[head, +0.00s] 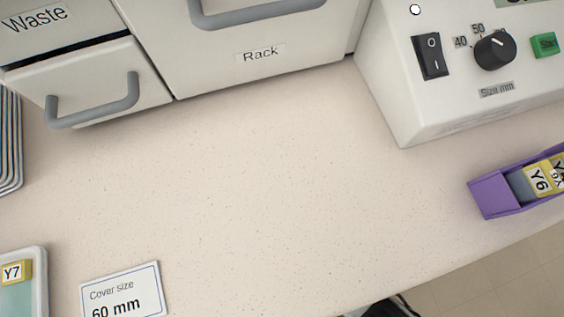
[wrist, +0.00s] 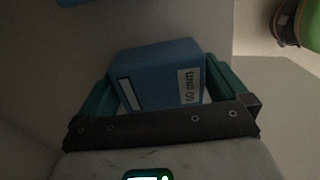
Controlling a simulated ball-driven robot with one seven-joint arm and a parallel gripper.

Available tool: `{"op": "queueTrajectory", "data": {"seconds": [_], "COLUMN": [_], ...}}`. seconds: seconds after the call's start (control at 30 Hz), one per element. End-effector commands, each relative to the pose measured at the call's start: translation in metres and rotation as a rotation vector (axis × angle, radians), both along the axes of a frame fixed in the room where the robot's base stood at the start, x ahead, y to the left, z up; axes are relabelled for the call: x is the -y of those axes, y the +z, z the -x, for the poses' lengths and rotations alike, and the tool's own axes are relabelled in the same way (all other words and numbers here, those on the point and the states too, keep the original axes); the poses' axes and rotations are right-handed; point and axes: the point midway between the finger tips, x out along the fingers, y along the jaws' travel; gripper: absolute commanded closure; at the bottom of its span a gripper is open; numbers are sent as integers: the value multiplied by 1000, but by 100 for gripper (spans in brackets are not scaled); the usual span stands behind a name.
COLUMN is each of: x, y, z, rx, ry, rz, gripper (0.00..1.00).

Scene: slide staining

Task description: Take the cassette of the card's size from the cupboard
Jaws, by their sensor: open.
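The card (head: 122,290) lies at the bottom left of the counter in the head view and reads "Cover size 60 mm". In the wrist view a blue cassette (wrist: 158,62) bears a white label reading "60 mm". My gripper (wrist: 162,80) is open, with one green finger on each side of this cassette. I cannot tell whether the fingers touch it. The cassette's lower part is hidden behind the dark gripper bar. The gripper does not show in the head view.
Pale walls surround the cassette. A blue edge (wrist: 72,2) shows at top left, and a green and orange item (wrist: 312,22) at top right. On the counter stand a purple slide holder (head: 492,198), a control box (head: 400,100) and drawers (head: 110,90); its middle is clear.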

Motion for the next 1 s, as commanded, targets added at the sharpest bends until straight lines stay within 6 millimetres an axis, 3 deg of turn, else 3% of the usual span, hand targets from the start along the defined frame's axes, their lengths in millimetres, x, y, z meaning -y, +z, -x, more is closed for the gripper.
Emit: {"op": "queueTrajectory", "data": {"seconds": [0.47, 0.77, 1.0], "x": [0, 1, 3], "y": [0, 3, 24], "z": [0, -1, -2], "rx": [0, 1, 3], "ry": [0, 0, 1], "rz": [0, 0, -2], "gripper": [44, 44, 44]}}
